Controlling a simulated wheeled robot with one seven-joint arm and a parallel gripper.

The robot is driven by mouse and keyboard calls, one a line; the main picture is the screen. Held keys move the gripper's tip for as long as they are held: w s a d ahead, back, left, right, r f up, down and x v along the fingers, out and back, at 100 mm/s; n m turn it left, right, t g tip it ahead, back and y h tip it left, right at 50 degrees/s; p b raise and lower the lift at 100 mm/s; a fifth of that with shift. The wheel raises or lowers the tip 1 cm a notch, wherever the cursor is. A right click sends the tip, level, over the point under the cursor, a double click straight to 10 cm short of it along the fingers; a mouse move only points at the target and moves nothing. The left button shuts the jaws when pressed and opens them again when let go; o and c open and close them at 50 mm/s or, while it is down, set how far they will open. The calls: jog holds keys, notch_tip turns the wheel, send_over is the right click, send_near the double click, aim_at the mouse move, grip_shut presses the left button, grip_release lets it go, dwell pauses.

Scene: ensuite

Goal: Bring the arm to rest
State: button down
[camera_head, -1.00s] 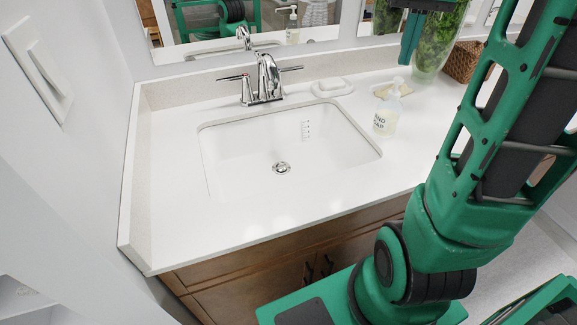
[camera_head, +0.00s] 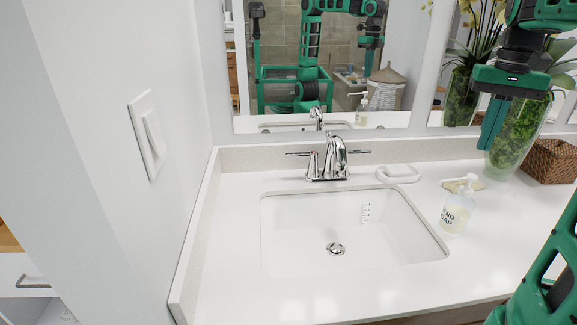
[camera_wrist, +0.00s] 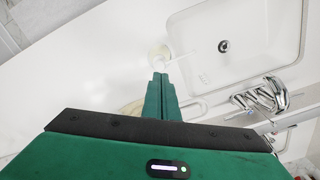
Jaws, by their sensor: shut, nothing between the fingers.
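My gripper (camera_head: 488,138) hangs with its fingers pointing down over the right part of the counter, in front of the moss-filled glass vase (camera_head: 516,135). In the wrist view my gripper (camera_wrist: 160,78) shows its two green fingers together with nothing between them. Part of my green arm shows at the lower right of the head view; the links between it and the gripper are out of the picture. A soap bottle (camera_head: 456,212) stands on the counter, apart from the gripper in the head view.
The white sink (camera_head: 330,225) and chrome faucet (camera_head: 328,160) are left of the gripper. A soap dish (camera_head: 398,174) sits behind the sink. A wicker basket (camera_head: 550,160) stands beside the vase. A mirror (camera_head: 330,60) hangs behind, and a wall with a switch (camera_head: 150,135) bounds the left.

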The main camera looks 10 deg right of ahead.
jog(key=s+a+f, duration=0.6)
jog(key=s+f, duration=0.3)
jog(key=s, duration=0.1)
jog(key=s+a+f, duration=0.6)
jog(key=s+f, duration=0.3)
jog(key=s, duration=0.1)
jog(key=shift+s, duration=0.15)
jog(key=shift+w+d+f, duration=0.1)
jog(key=shift+w+f, duration=0.2)
jog(key=shift+w, duration=0.45)
jog(key=shift+s+r, duration=0.1)
jog(key=shift+s, duration=0.05)
dwell(0.4)
